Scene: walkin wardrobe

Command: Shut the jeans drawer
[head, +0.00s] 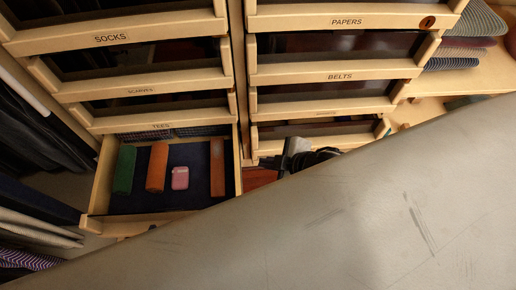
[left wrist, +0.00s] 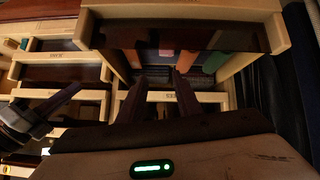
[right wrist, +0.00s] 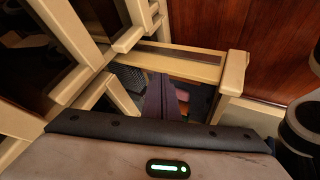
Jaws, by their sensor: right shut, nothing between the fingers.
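No label reading jeans is legible in any view. The bottom left drawer (head: 100,190) stands pulled out in the head view, with its front partly hidden by my pale arm. It holds green and orange rolls and a pink item on a dark blue lining. My right gripper (head: 287,158) is just right of this drawer, low at the right column. In the right wrist view the right gripper (right wrist: 163,82) is shut and empty, in front of a pale wooden drawer edge (right wrist: 185,66).
Above the open drawer are drawers labelled SOCKS (head: 113,38) and TEES (head: 160,125). The right column has PAPERS (head: 345,20) and BELTS (head: 340,76). Hanging clothes (head: 40,120) are at left. Folded textiles (head: 462,45) lie on a shelf at upper right.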

